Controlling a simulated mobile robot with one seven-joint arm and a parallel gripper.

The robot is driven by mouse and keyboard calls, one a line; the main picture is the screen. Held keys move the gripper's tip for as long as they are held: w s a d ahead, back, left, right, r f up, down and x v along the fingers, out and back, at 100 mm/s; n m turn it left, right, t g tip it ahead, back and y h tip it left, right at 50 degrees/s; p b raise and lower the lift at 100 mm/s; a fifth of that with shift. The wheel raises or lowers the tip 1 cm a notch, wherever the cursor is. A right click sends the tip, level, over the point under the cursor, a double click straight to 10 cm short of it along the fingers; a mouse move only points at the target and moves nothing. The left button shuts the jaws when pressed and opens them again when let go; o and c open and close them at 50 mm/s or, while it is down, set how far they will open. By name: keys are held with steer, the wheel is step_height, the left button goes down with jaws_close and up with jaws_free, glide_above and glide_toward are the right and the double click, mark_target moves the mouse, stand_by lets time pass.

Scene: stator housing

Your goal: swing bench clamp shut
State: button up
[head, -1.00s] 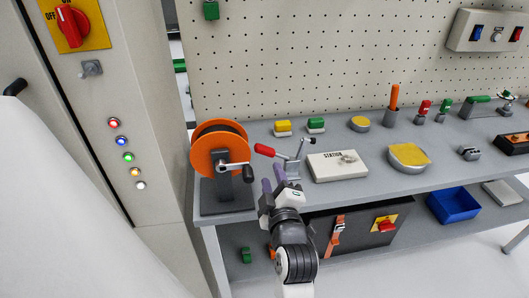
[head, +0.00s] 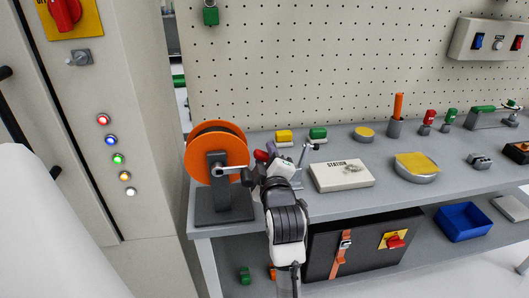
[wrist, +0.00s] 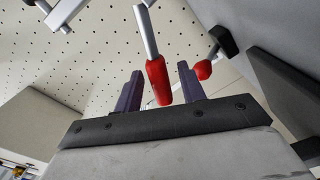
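The bench clamp (head: 302,157) stands on the bench between the orange reel and the station box. Its metal arm with a dark tip sticks up to the right, and its red handle (head: 261,155) points left. My gripper (head: 271,152) is at the handle and hides much of the clamp's lower part. In the wrist view, my gripper (wrist: 158,82) has its two purple fingers apart. The clamp's red handle (wrist: 158,80) on a metal rod lies between them, with gaps showing on both sides. Whether a finger touches it cannot be told.
The orange reel (head: 199,154) with its crank stands close on the left. The white station box (head: 342,176) is close on the right. A cabinet (head: 125,130) stands at far left.

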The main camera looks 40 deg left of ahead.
steer(key=shift+x, duration=1.2)
jaws_close()
